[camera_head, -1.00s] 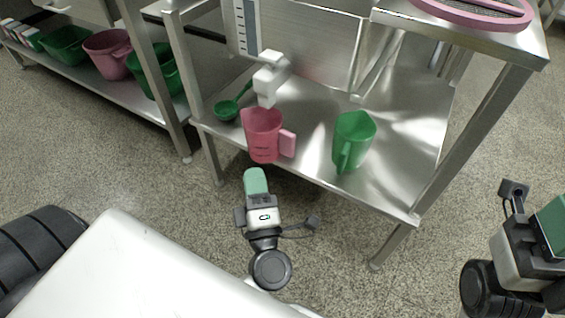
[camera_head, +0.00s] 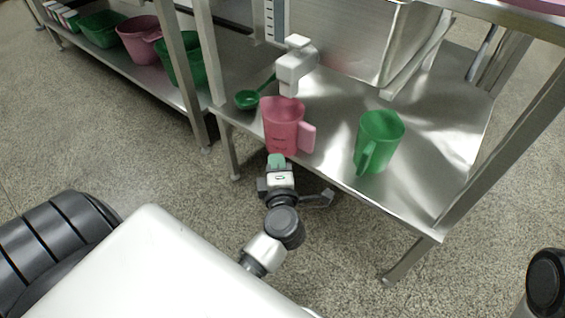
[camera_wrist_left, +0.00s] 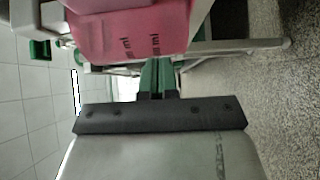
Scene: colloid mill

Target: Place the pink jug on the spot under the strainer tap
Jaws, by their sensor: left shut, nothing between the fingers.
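The pink jug (camera_head: 283,126) stands upright on the metal shelf, near its front edge, with its handle to the right. It stands close below and in front of the white strainer tap (camera_head: 293,68). My left gripper (camera_head: 277,160) is shut and empty, just in front of the jug's lower front. In the left wrist view the green fingers (camera_wrist_left: 157,76) are together just under the large pink jug (camera_wrist_left: 130,32); I cannot tell if they touch it. My right gripper is not in view; only a dark part of that arm shows at the lower right.
A green jug (camera_head: 379,141) stands to the right on the same metal shelf (camera_head: 330,110). A green ladle (camera_head: 247,99) lies to the left. A table leg (camera_head: 495,150) rises at the right. Green and pink tubs (camera_head: 140,42) fill a lower shelf at the left.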

